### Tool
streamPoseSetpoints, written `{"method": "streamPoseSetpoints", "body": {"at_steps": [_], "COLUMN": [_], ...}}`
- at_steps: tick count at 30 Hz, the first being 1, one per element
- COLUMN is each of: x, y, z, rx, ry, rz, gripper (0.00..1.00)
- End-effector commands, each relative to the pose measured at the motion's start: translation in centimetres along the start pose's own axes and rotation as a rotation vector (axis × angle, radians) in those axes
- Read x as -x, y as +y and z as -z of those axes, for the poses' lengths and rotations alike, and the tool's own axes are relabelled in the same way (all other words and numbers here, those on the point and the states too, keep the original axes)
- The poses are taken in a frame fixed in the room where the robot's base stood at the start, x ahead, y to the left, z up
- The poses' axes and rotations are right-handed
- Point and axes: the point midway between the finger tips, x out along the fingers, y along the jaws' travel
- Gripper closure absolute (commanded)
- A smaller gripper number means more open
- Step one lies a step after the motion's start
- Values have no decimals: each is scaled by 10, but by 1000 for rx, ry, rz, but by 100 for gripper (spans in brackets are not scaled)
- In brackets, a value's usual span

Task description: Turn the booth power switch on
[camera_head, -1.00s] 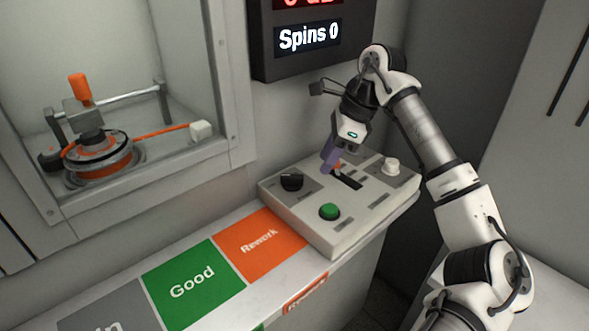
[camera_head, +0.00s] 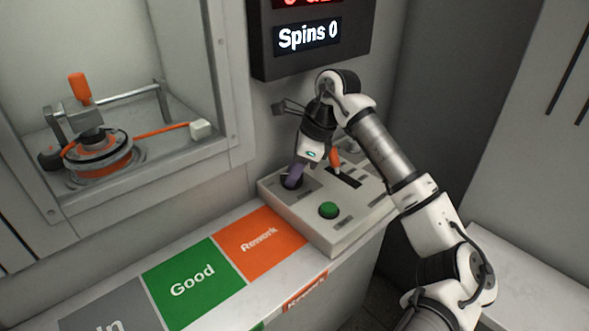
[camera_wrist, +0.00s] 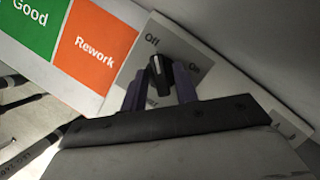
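The power switch is a black rotary knob (camera_wrist: 160,76) on the control panel, with "Off" and "On" printed beside it. Its white mark points toward "Off" in the wrist view. In the head view the knob (camera_head: 286,183) is partly hidden by my purple fingers. My gripper (camera_wrist: 161,84) is open, one finger on each side of the knob, with gaps visible between knob and fingers. In the head view my gripper (camera_head: 294,173) is pointing down at the panel's left rear part. I cannot tell the exact fingertip height.
The sloped control panel (camera_head: 312,226) also carries a green button (camera_head: 328,210) and an orange-handled lever (camera_head: 335,160) close to my gripper. A display (camera_head: 310,38) reading "Spins 0" hangs behind. The glazed booth with the motor (camera_head: 98,158) stands left. Rework (camera_head: 262,252) and Good (camera_head: 195,295) mats are clear.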

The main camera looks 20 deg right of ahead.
Motion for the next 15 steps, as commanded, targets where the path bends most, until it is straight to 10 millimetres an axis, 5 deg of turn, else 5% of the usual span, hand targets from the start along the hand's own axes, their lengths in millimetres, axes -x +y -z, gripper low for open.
{"method": "streamPoseSetpoints", "body": {"at_steps": [6, 15], "x": [0, 0], "y": [0, 0], "z": [0, 1], "rx": [0, -16], "ry": [0, 1], "rz": [0, 8], "gripper": [99, 100]}}
